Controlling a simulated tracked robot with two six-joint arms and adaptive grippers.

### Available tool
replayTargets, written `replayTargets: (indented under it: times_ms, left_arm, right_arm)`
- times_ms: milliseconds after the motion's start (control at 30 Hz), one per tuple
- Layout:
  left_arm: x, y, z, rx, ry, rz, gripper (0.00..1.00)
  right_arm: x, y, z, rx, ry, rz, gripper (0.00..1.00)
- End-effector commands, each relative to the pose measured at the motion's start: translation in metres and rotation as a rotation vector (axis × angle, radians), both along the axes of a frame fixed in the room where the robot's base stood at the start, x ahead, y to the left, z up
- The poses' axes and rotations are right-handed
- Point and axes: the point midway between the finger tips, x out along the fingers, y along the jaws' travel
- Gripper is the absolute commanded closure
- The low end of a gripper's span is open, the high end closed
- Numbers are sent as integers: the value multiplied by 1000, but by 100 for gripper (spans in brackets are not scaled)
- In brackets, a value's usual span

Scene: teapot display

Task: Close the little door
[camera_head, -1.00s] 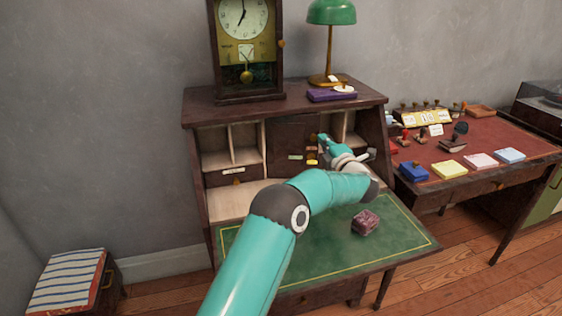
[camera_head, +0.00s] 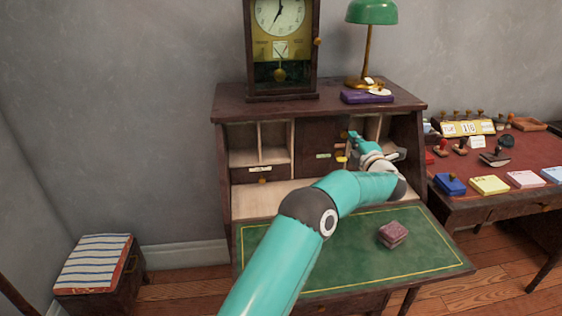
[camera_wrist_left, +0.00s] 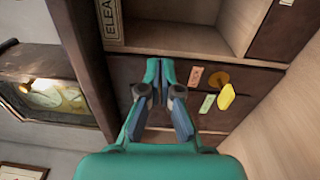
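The little door (camera_head: 318,135) is a dark wooden panel in the middle of the desk's hutch, between the pigeonholes. It looks about flush with the front, but I cannot tell whether it is fully shut. A green tag (camera_head: 322,156) and a yellow tag (camera_head: 341,159) show at its lower part. In the left wrist view a brass knob (camera_wrist_left: 216,78) shows beside the tags. My left gripper (camera_wrist_left: 159,70) has its fingertips together in front of dark wood, with nothing visible between them. In the head view my left gripper (camera_head: 352,140) is at the door's right edge; contact is unclear. My right gripper is out of view.
A green desk top (camera_head: 290,265) holds a small reddish box (camera_head: 393,235). A clock (camera_head: 281,50), a lamp (camera_head: 371,12) and a purple box (camera_head: 366,97) stand on the hutch. A side table (camera_head: 500,208) with stamps and pads is at right.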

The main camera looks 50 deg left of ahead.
Motion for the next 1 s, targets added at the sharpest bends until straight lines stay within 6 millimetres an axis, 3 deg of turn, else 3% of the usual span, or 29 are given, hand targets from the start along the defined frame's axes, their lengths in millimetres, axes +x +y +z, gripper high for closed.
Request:
replayTargets:
  times_ms: [167, 367, 700, 1000]
  left_arm:
    - [-2, -5, -3, -1, -1, 8, 100]
    - [-7, -38, -7, 1, 0, -1, 100]
    - [15, -106, -5, 2, 3, -4, 100]
    - [23, -132, -3, 15, 27, -3, 100]
  right_arm:
    - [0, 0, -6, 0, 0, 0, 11]
    - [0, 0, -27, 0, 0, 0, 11]
    - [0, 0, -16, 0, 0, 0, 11]
    - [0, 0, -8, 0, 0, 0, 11]
